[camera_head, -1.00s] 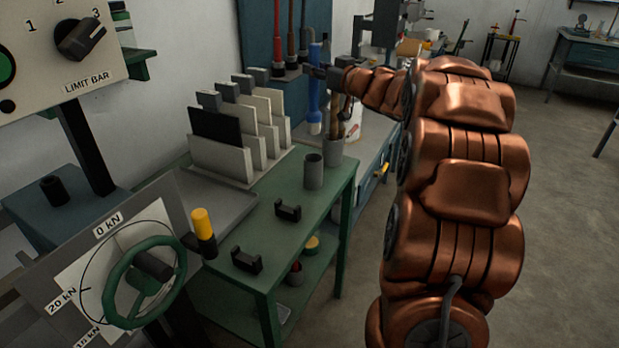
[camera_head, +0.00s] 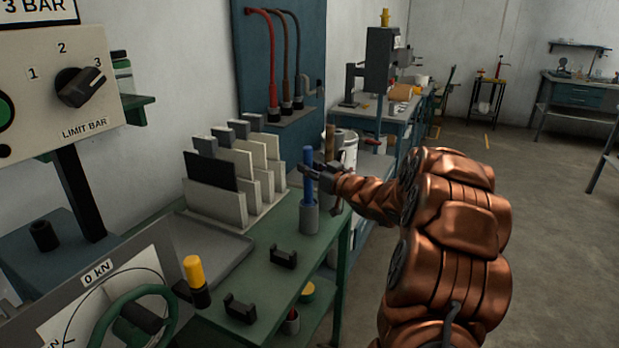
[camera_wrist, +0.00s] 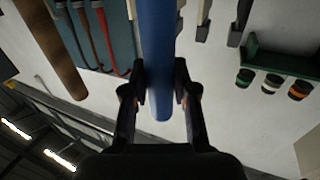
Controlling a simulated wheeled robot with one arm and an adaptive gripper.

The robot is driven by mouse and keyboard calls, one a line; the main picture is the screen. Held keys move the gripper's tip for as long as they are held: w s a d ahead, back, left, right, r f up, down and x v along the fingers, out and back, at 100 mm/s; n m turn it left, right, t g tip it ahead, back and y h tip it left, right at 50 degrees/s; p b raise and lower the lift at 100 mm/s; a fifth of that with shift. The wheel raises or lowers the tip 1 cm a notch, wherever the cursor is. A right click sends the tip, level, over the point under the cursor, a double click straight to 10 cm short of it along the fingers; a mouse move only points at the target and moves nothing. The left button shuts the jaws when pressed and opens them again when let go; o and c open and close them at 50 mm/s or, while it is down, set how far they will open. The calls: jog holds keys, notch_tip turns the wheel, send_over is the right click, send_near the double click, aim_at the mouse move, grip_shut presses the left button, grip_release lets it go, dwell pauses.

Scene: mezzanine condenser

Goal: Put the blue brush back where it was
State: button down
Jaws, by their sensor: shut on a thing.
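The blue brush (camera_head: 308,188) stands upright at the grey cup (camera_head: 309,219) on the green cart. Its lower end meets the cup's mouth and looks to be inside, though I cannot tell how deep. My gripper (camera_head: 312,172) is shut on the brush's blue handle above the cup, reaching in from the right. In the wrist view the blue handle (camera_wrist: 157,45) runs between the two fingers (camera_wrist: 160,88) of my gripper. The brush's lower part is hidden by the cup.
White panels in a rack (camera_head: 217,205) stand left of the cup. Two black holders (camera_head: 283,258) sit on the cart in front. A wooden handle (camera_head: 330,142) rises just behind my gripper. Red and dark hoses (camera_head: 272,60) hang at the back wall.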

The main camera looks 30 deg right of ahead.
aim_at(310, 202)
jog(key=shift+f, duration=1.55)
jog(key=c, duration=0.9)
grip_release()
jog(key=s, duration=0.4)
jog(key=s+d+b, duration=0.1)
jog(key=s, duration=0.6)
jog(key=shift+s+d, duration=0.4)
